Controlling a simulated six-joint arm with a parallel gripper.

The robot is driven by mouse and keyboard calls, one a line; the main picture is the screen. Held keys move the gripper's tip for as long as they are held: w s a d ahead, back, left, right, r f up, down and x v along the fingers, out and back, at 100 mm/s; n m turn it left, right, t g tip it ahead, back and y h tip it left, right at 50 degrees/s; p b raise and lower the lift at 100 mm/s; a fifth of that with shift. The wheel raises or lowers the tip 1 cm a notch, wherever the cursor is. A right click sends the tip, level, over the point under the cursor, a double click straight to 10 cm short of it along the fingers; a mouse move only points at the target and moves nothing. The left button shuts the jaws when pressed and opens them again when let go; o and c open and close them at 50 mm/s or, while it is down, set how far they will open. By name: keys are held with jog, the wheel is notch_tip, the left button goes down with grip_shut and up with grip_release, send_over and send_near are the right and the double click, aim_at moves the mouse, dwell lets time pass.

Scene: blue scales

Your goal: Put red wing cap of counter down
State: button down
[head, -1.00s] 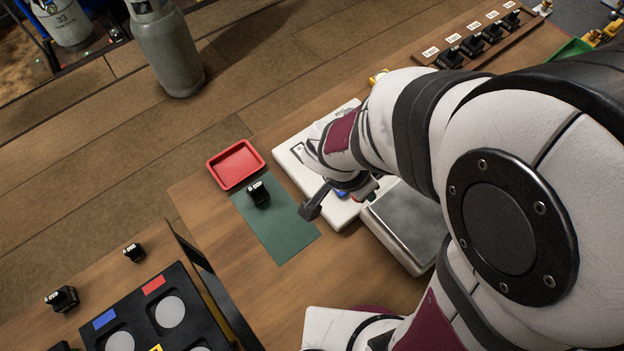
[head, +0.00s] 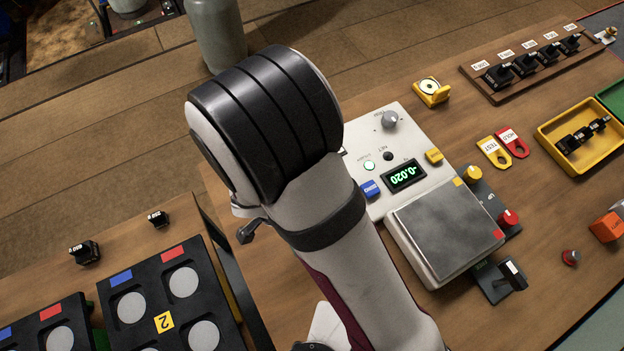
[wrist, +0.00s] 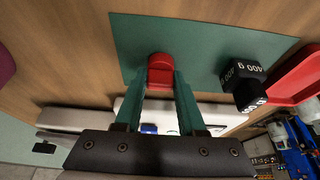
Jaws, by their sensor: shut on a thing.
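The red wing cap (wrist: 160,72) is between the fingertips of my gripper (wrist: 158,85) in the wrist view. My gripper is shut on it. The cap shows against the green mat (wrist: 190,38); I cannot tell whether it touches the mat. In the head view my own arm hides the gripper, the cap and the mat. The white scale (head: 428,232) shows a lit display (head: 404,176), a blue part (head: 370,189) and a yellow part (head: 433,156).
A black 400 g weight (wrist: 240,72) stands on the mat beside the cap. A red tray (wrist: 292,82) lies just past it. In the head view a black strip with yellow and red knobs (head: 473,173) sits by the scale. A yellow tray (head: 560,158) stands at the right.

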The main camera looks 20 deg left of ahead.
jog(key=shift+f, duration=0.15)
jog(key=c, duration=0.5)
grip_release()
